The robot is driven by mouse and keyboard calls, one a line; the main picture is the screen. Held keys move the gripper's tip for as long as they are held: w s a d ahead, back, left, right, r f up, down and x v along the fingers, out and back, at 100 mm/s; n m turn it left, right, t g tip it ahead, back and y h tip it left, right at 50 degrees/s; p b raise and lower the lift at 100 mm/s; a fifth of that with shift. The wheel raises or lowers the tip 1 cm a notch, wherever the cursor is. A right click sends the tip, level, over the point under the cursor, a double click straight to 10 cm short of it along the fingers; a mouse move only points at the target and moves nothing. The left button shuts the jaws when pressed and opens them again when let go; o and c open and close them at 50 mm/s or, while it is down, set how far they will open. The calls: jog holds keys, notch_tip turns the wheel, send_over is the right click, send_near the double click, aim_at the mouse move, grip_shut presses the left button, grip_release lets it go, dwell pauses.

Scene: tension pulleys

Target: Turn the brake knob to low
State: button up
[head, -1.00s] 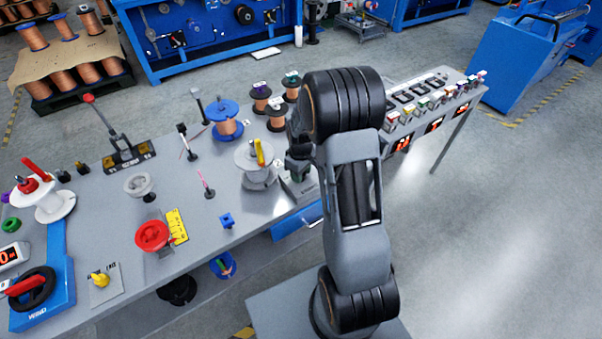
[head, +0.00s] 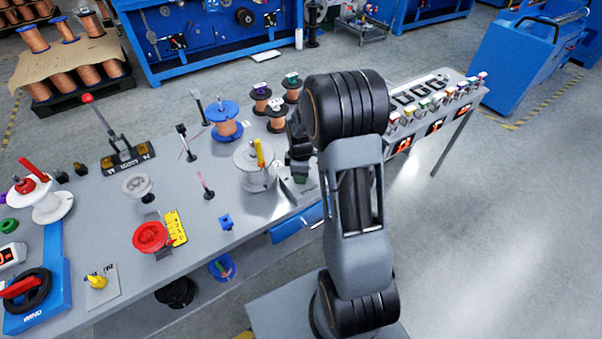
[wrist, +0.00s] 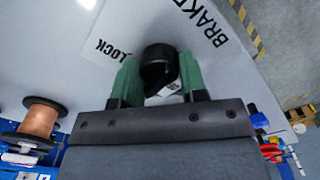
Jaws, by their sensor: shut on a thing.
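The brake knob (wrist: 158,62) is a black round knob on a pale plate (wrist: 95,50) in the wrist view. The plate carries the words BRAKE and LOCK; no "low" mark is readable. My gripper (wrist: 160,84) has its two green fingers on either side of the knob and is shut on it. A small pale patch shows at the knob's near side, but I cannot tell its setting. In the head view my gripper (head: 299,168) is down at the bench's right front edge, partly behind my arm, and the knob is hidden.
A grey spool with a yellow handle (head: 256,168) stands just left of my gripper. Copper spools (head: 276,117) stand behind it. A row of coloured switches (head: 432,108) lies to the right beyond my arm. A blue drawer (head: 298,226) is below the bench edge.

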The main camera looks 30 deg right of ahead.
dwell(0.4)
jog(key=o, duration=0.9)
notch_tip(320, 180, up, 14)
jog(key=shift+f, duration=0.15)
dwell(0.4)
